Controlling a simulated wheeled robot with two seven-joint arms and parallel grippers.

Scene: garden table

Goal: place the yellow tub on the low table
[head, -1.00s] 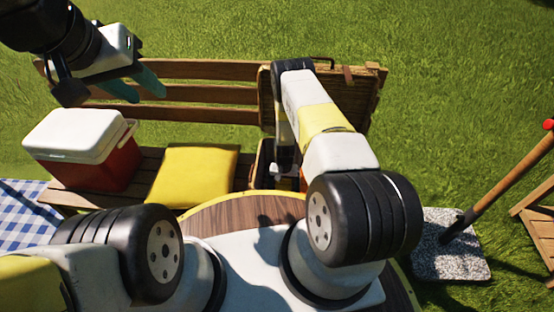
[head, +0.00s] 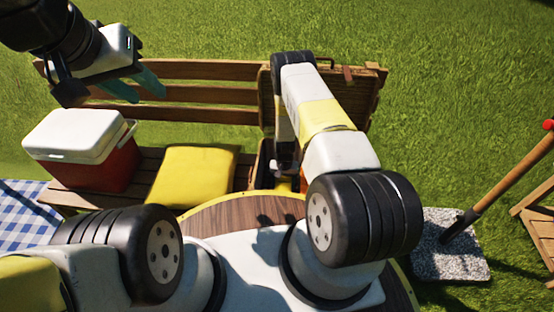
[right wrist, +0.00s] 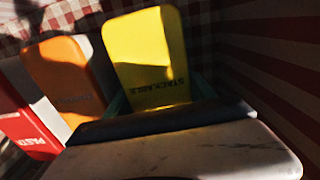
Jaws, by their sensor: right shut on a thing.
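The yellow tub (right wrist: 150,60), with dark lettering, stands in front of my right gripper (right wrist: 158,98) in the right wrist view. The teal fingers are shut on its sides, low in that picture. In the head view a bit of yellow (head: 284,184) shows below my right wrist; my arm hides the rest of that gripper. My left gripper (head: 135,86) is open and empty, above the bench at the upper left.
An orange tub (right wrist: 65,75) and a red pasta box (right wrist: 25,115) stand beside the yellow tub, within checked and striped lining. An open wicker basket (head: 358,100) is on the bench (head: 175,90). A yellow cushion (head: 195,172) and red-white cooler (head: 80,145) sit left.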

